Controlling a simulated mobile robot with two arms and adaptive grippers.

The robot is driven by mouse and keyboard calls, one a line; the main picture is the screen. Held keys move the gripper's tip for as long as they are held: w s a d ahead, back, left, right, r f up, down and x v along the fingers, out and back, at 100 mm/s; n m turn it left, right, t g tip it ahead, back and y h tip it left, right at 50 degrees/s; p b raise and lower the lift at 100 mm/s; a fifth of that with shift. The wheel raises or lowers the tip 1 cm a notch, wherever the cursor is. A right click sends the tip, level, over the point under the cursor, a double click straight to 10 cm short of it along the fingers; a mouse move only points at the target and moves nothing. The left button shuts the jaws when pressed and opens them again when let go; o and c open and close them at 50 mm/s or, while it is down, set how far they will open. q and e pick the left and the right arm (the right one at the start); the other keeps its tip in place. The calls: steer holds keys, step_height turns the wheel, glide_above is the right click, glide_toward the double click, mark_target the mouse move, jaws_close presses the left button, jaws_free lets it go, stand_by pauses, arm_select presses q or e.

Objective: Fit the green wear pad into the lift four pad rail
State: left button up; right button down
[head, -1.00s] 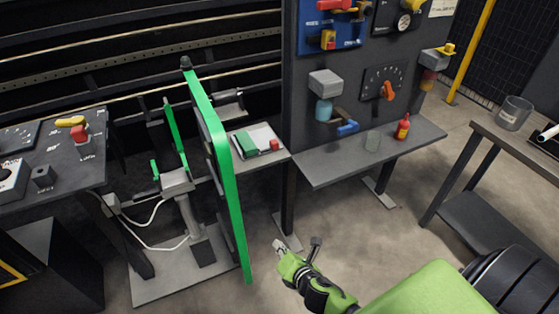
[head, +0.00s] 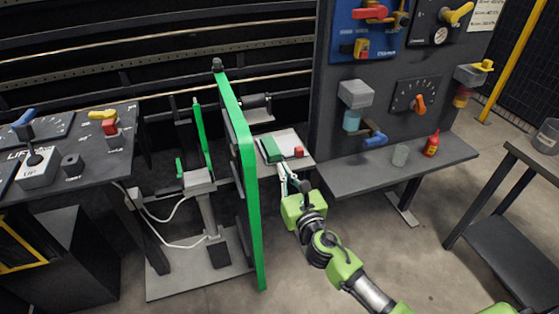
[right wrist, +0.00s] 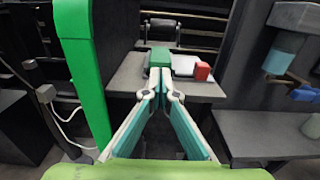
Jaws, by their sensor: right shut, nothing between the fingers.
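A green block (head: 271,149), which looks like the wear pad, lies on a small grey shelf (head: 307,166) just right of the tall green upright. The block also shows in the right wrist view (right wrist: 159,57), straight ahead of the fingertips. My right gripper (head: 283,171) is shut and empty at the shelf's front edge, close to the block. Its fingers meet in the right wrist view (right wrist: 160,87), and I see no contact with the block. The tall green upright (head: 245,170) stands left of my gripper. I cannot tell which part is the lift four pad rail. My left gripper is not in view.
A red block (head: 299,152) and a white sheet or tray (head: 288,140) lie beside the green block. A grey shelf (head: 345,181) with a red bottle (head: 432,144) and a clear cup (head: 400,155) is at right. A control console (head: 75,150) stands at left.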

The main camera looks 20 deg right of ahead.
mark_target(278, 158)
steer(key=shift+w+a, duration=0.1)
steer(key=shift+w, duration=2.05)
steer(key=shift+w, duration=0.95)
steer(key=shift+s+r, duration=0.1)
